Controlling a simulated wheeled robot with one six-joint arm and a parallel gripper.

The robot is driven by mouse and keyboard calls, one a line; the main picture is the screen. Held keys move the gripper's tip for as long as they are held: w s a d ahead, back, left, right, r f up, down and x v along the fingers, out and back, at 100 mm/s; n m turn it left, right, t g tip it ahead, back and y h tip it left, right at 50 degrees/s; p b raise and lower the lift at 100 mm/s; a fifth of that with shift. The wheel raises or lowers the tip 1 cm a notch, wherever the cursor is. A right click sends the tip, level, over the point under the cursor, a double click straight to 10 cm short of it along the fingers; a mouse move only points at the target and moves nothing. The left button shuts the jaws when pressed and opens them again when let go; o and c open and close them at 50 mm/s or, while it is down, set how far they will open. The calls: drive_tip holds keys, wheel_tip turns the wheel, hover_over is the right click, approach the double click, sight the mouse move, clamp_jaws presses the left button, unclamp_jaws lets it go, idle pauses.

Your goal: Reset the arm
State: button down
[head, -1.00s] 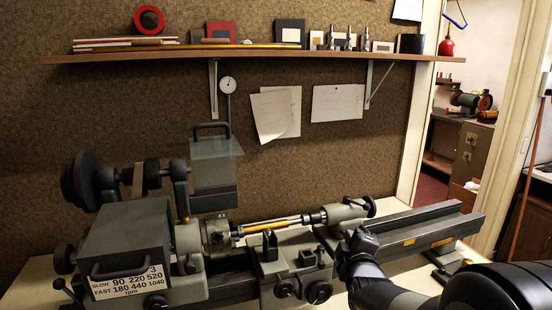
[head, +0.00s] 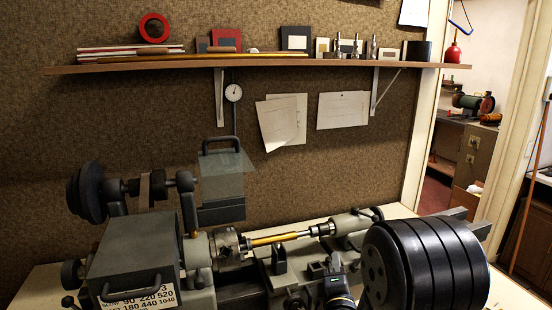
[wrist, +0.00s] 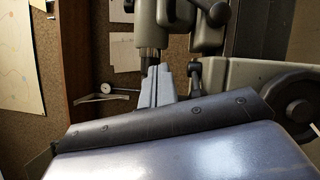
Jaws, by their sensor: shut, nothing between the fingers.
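My arm shows at the lower right of the head view as a large black ribbed cylinder, with a smaller dark wrist part low in front of the lathe (head: 355,223). In the wrist view a glossy blue-grey body with a dark screwed strip fills the bottom, and my gripper's pale fingers (wrist: 158,84) stand close together above it. They look shut and empty. In the head view the arm hides much of the lathe's right part; my fingertips are not clear there. A brass-coloured rod (head: 274,240) sits in the lathe chuck (head: 228,244).
The lathe fills the bench's left and middle. A wall shelf (head: 195,65) holds frames, a red tape roll (head: 154,17) and small metal parts. A dial gauge (head: 234,93) and papers (head: 343,110) hang below it. A doorway opens at the right.

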drive_tip(key=s+f+b, duration=0.1)
drive_tip(key=s+b, duration=0.1)
drive_tip(key=s, duration=0.5)
drive_tip(key=shift+s+a+b, duration=0.3)
drive_tip(key=shift+a+b, duration=0.05)
drive_tip(key=shift+a, duration=0.1)
drive_tip(key=shift+s, duration=0.1)
